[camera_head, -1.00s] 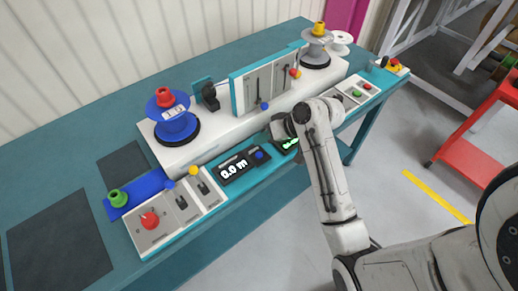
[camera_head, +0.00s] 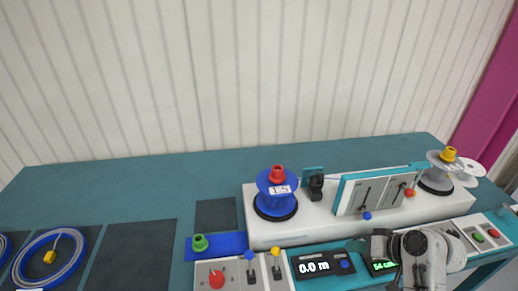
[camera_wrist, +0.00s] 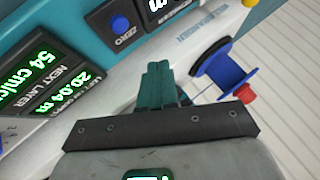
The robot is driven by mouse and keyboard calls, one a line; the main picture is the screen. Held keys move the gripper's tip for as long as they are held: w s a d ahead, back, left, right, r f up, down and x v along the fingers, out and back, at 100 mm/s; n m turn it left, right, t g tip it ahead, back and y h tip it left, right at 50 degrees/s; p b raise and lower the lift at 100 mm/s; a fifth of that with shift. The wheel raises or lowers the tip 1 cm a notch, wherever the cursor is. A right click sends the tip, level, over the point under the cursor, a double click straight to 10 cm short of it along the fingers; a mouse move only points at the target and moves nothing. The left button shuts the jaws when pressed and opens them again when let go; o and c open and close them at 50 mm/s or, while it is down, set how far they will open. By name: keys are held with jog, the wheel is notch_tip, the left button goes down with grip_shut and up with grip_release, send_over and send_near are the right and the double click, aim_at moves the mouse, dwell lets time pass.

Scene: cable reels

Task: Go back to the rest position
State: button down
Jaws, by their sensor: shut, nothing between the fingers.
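My gripper (camera_head: 357,245) hangs over the front control strip of the teal bench in the head view, just right of the black length counter (camera_head: 322,263) that reads 0.0 m. In the wrist view its teal fingers (camera_wrist: 157,82) are together with nothing between them. A green-lit display (camera_head: 381,266) is partly hidden behind my arm; in the wrist view the display (camera_wrist: 45,90) shows "54 cm" and "20.04 m". The fingers appear apart from the blue cable reel (camera_head: 268,189) with its red cap, which also shows in the wrist view (camera_wrist: 222,68).
The white machine housing (camera_head: 320,222) carries the blue reel, an upright teal-framed panel (camera_head: 380,190) and a grey reel (camera_head: 436,176). A red button (camera_head: 216,279) and levers sit front left. Blue cable coils (camera_head: 48,258) lie far left. The bench top behind is clear.

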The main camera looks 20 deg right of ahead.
jog(key=s+a+f+n+g, duration=0.2)
jog(key=s+a+f+g, duration=0.3)
jog(key=a, duration=0.5)
jog(key=s+a+n+g+h, duration=0.1)
jog(key=s, duration=0.6)
jog(key=s+a+f+n+g+h, duration=0.1)
jog(key=s+a+h, duration=0.1)
jog(key=s, duration=0.5)
jog(key=shift+s+a+f+g, duration=0.15)
jog(key=shift+a+f+g, duration=0.15)
